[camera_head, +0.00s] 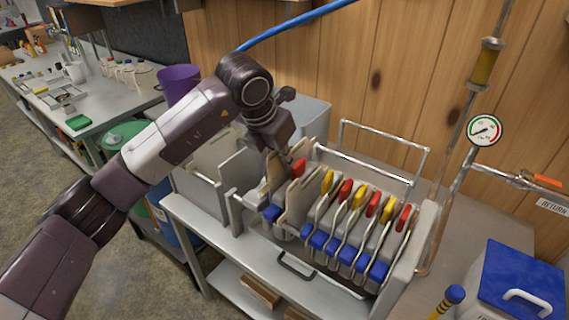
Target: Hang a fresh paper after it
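A filter press (330,262) fills the middle, a metal frame holding a row of upright plates. The plates (340,228) have pale faces, red or yellow tabs on top and blue blocks at the near ends. A gap separates the end plate (238,180) on the left from the row. Pale sheets (298,205) stand at the row's left side; I cannot tell which is paper and which is plate. My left gripper (284,156) points down just above these sheets, beside a red tab. Its fingers are mostly hidden and its grip is unclear. My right gripper is out of view.
A pressure gauge (485,130) on a pipe and a blue-lidded box (512,285) stand at the right. A metal rail (385,155) rises behind the press. A grey box (305,117) stands behind my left wrist. A side bench (110,90) is at far left.

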